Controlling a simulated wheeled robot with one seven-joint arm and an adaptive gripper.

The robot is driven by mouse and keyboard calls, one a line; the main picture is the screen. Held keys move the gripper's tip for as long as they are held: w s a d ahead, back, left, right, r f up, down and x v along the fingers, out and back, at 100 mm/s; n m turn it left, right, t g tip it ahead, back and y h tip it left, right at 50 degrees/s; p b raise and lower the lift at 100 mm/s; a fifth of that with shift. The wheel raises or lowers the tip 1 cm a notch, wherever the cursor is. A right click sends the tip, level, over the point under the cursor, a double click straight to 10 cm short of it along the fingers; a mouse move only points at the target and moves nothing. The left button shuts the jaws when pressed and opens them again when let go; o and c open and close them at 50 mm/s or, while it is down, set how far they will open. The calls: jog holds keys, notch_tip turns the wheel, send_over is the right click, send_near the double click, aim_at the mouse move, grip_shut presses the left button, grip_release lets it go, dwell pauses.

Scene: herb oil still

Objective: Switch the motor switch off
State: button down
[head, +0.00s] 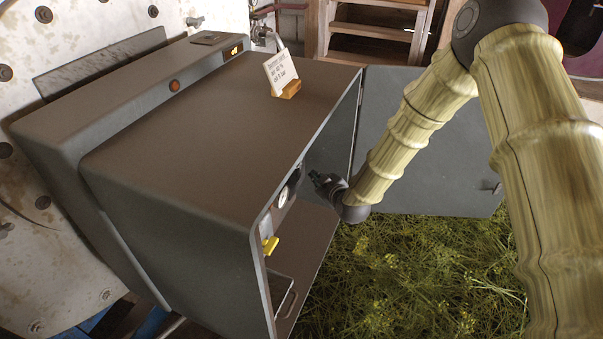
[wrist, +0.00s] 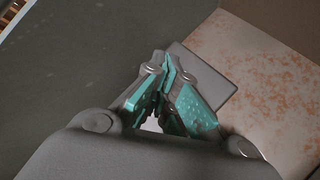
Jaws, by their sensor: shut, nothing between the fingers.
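In the head view a grey cabinet (head: 215,130) stands with its door (head: 430,150) swung open to the right. On the panel inside its open front a yellow lever (head: 270,245) sits on a pale plate, below a round gauge (head: 287,192). No label shows which control is the motor switch. My gripper (head: 321,180) is at the opening, right of the gauge and above and right of the yellow lever. In the wrist view my gripper (wrist: 168,68) has its teal fingers closed together, empty. A grey rectangular plate (wrist: 215,82) lies behind the fingertips; what it belongs to is unclear.
A note card (head: 281,72) stands in a wooden holder on the cabinet top. An orange lamp (head: 174,86) and a lit display (head: 234,51) are on the box behind. Cut herbs (head: 410,265) lie below the door. A rust-speckled surface (wrist: 260,70) is right in the wrist view.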

jog(key=shift+s+d+r+p, duration=0.1)
jog(key=shift+s+d, duration=0.1)
jog(key=shift+d, duration=0.4)
jog(key=shift+s+d+r+p, duration=0.1)
jog(key=shift+s+d, duration=0.05)
jog(key=shift+d, duration=0.45)
jog(key=shift+s+d+r+p, duration=0.1)
jog(key=shift+s+d, duration=0.1)
jog(key=shift+d, duration=0.4)
